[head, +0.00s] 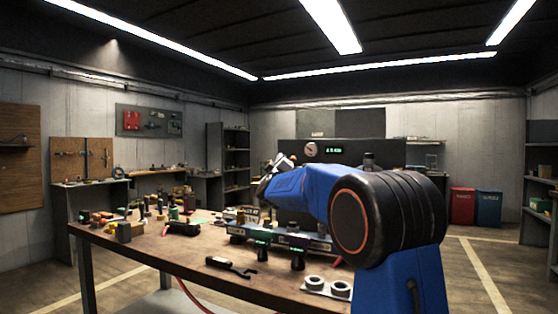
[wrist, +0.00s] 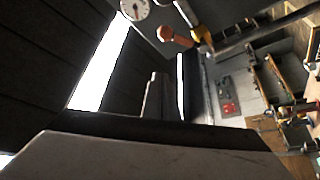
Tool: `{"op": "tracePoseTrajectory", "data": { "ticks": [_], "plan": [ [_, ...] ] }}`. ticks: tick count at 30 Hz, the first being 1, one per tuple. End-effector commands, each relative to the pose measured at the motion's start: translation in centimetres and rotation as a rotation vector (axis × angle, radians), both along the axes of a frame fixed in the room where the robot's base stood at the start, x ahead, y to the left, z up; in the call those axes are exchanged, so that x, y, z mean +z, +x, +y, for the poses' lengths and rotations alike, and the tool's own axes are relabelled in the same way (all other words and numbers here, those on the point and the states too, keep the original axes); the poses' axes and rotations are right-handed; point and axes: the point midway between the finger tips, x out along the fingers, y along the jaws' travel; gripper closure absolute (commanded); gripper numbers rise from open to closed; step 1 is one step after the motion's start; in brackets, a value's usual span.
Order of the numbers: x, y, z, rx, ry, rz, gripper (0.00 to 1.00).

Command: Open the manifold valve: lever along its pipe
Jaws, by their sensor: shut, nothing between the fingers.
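In the wrist view a valve with a yellow brass body (wrist: 203,38) sits where grey pipes meet, near the top edge. Its orange-red lever (wrist: 178,38) sticks out to the left of the body, at an angle to the pipes. I cannot tell exactly how it lies to its own pipe. My gripper (wrist: 157,80) is shut and empty, its fingers apart from the lever and below it in the picture. In the head view my gripper (head: 276,172) is above the bench beside the dark panel. The valve cannot be made out there.
A dark panel (head: 372,152) with a gauge (head: 310,149) and a green display (head: 335,149) stands behind the bench. The gauge also shows in the wrist view (wrist: 135,8). The workbench (head: 175,250) holds many tools and parts. Red (head: 463,206) and blue (head: 488,208) bins stand at right.

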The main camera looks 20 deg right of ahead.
Motion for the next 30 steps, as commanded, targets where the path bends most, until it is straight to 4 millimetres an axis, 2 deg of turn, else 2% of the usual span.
{"op": "tracePoseTrajectory", "data": {
  "ticks": [12,21,23,30],
  "plan": [
    [2.3,5.0,-3.0,-0.001,-0.001,-0.002,1.0],
    [3.3,7.2,-4.2,0.0,-0.001,-0.001,1.0],
    [3.4,7.4,-4.5,0.0,-0.002,-0.001,1.0],
    [1.8,6.4,-5.6,-0.001,-0.001,0.0,1.0]
  ]
}}
